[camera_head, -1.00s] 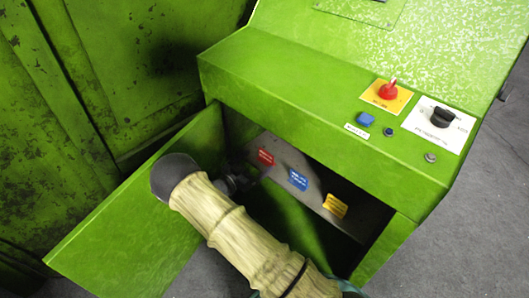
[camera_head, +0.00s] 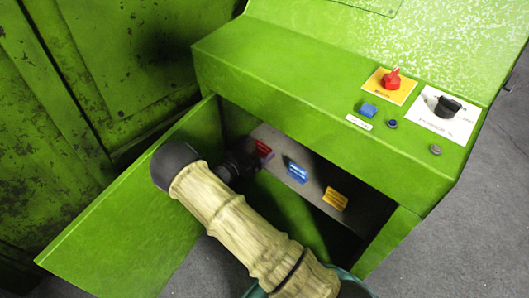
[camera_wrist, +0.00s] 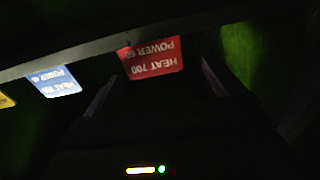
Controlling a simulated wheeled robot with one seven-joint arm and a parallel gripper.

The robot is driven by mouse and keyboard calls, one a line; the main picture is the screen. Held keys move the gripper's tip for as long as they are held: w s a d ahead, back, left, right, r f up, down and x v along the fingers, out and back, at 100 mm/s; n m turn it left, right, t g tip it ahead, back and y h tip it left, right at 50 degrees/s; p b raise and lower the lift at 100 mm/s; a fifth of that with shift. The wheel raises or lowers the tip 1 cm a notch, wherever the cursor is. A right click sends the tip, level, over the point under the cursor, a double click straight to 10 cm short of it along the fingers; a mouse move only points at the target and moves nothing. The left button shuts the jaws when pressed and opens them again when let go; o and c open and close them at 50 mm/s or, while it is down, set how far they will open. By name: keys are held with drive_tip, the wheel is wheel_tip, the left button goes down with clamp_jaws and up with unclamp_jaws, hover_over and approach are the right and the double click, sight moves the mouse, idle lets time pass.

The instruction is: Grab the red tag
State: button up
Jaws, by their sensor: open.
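The red tag (camera_head: 263,149) hangs at the left of a row on a grey strip inside the open green cabinet. In the wrist view the red tag (camera_wrist: 153,58) reads "HEAT 700 POWER 60" upside down and lies between my fingers, slightly beyond them. My gripper (camera_head: 243,163) reaches into the opening just left of and below the tag, and partly covers it in the head view. In the wrist view my gripper (camera_wrist: 157,84) is open, one dark finger on each side of the tag, with nothing seen held.
A blue tag (camera_head: 297,172) and a yellow tag (camera_head: 335,199) hang to the right on the strip. The open door (camera_head: 125,215) stands left of my arm. The console above carries a red knob (camera_head: 391,79) and a black knob (camera_head: 446,107). The compartment is dark.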

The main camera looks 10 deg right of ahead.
sight(264, 145)
drive_tip(key=shift+w+d+f+b, duration=0.15)
drive_tip(key=shift+w+d+b, duration=0.05)
drive_tip(key=shift+d+b, duration=0.3)
drive_tip(key=b+x, duration=0.2)
drive_tip(key=x, duration=0.1)
drive_tip(key=shift+s+d, duration=0.1)
drive_tip(key=shift+d, duration=0.15)
drive_tip(key=shift+w+d, duration=0.25)
drive_tip(key=shift+d, duration=0.05)
drive_tip(key=c, duration=1)
